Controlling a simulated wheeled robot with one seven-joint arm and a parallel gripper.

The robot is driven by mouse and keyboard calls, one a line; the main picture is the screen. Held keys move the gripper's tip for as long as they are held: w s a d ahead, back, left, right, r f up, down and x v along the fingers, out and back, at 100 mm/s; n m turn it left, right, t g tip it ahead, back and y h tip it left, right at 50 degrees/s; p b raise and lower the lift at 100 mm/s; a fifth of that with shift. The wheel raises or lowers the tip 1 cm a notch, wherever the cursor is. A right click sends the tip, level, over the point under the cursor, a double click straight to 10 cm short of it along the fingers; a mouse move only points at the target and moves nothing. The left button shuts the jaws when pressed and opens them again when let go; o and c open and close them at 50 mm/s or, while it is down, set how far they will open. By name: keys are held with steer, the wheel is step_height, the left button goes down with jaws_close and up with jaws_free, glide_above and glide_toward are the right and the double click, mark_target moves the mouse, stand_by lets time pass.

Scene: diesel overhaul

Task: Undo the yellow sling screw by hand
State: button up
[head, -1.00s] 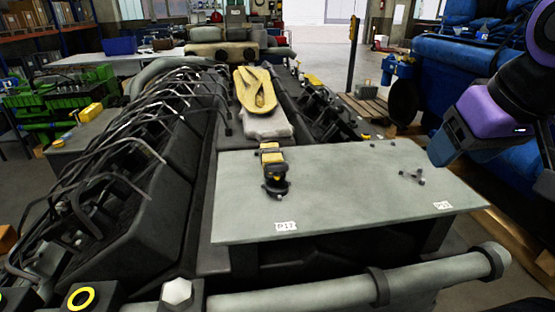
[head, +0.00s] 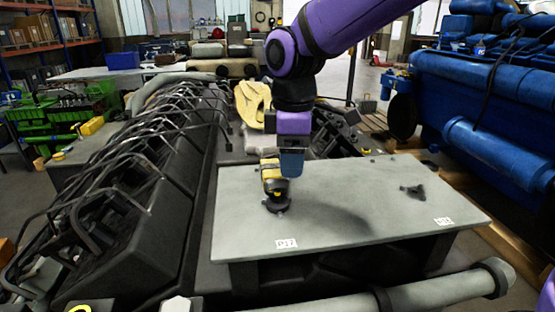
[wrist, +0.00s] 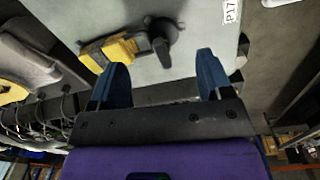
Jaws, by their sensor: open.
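A yellow and black piece (head: 271,178) stands on the grey plate (head: 350,215), at its left, with a round dark base (head: 277,203) by the label P17. In the wrist view a yellow block (wrist: 120,48) lies beside a dark round knob with a short lever (wrist: 165,35). My gripper (head: 291,170) is over the plate, just right of the yellow piece in the head view. In the wrist view its two blue fingers (wrist: 162,62) are apart with nothing between them. I cannot tell which part is the screw. A folded yellow sling-like bundle (head: 252,103) lies behind.
A small dark fitting (head: 414,191) sits at the plate's right. Bent black pipes (head: 150,130) line the engine's left side. A large blue engine (head: 480,110) stands at the right.

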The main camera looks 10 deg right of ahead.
mark_target(278, 180)
steer(key=shift+w+a+f+n, duration=0.15)
steer(key=shift+a+f+n, duration=0.2)
steer(key=shift+a, duration=0.25)
steer(key=shift+w+a+f+n, duration=0.15)
steer(key=shift+a+f+n, duration=0.15)
steer(key=shift+a, duration=0.3)
steer(key=m, duration=0.4)
steer(key=shift+m, duration=0.25)
steer(key=m, duration=0.4)
steer(key=shift+m, duration=0.3)
steer(key=m, duration=0.7)
steer(key=shift+m, duration=0.4)
steer(key=m, duration=1.3)
steer(key=shift+m, duration=0.3)
steer(key=m, duration=0.4)
steer(key=shift+f+m, duration=0.3)
steer(key=shift+m, duration=0.2)
steer(key=shift+f, duration=2.2)
steer(key=shift+c, duration=0.4)
